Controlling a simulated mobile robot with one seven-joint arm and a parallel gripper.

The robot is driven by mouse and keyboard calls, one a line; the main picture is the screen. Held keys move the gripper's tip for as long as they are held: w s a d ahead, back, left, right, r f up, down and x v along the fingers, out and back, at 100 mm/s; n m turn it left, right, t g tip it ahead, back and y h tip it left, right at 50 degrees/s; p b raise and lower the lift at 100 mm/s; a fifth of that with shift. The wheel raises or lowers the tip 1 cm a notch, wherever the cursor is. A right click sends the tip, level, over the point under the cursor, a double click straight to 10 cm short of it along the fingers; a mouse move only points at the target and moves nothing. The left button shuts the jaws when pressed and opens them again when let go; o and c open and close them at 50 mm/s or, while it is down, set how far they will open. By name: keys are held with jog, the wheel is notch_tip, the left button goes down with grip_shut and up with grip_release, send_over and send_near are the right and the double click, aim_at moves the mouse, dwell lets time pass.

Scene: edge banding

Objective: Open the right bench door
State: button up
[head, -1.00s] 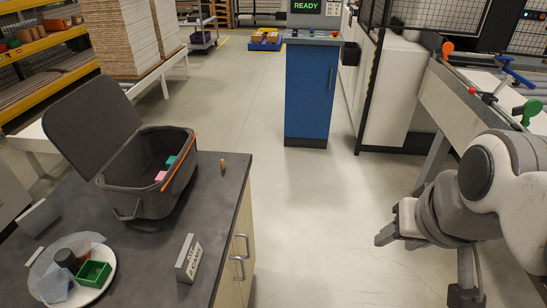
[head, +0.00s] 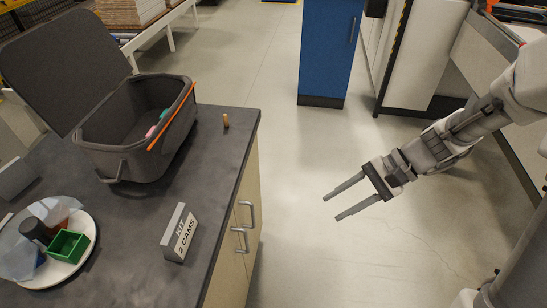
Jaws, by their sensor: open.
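The bench (head: 215,145) with a dark grey top stands at the left in the head view. Its pale side facing the aisle carries two metal bar handles, an upper one (head: 249,213) and a lower one (head: 240,238), close together. The doors (head: 238,262) look shut and are seen at a steep angle, so the seam between them is hard to make out. My gripper (head: 334,208) is open and empty over the floor, to the right of the handles and apart from them. Its two fingers point left toward the bench.
On the bench are an open grey bin (head: 140,140), a small upright brown peg (head: 226,121), a "KIT 2 CAMS" sign (head: 181,233) and a plate (head: 85,262) with a green box (head: 68,246). A blue cabinet (head: 328,50) stands behind. The floor between bench and gripper is clear.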

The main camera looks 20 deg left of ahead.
jog(key=w+a+f+m+y+b, duration=0.2)
jog(key=f+y, duration=0.1)
jog(key=f, duration=0.3)
jog(key=w+a+f+m+y+b, duration=0.2)
jog(key=f+m, duration=0.1)
jog(key=f, duration=0.4)
jog(key=m+t+y+b, duration=0.5)
jog(key=m+b, duration=0.2)
jog(key=m, duration=0.1)
send_over(254, 225)
jog(key=f, duration=1.3)
jog(key=shift+w+a+f, duration=0.15)
jog(key=shift+w+f, duration=0.05)
jog(key=shift+w, duration=0.05)
grip_shut()
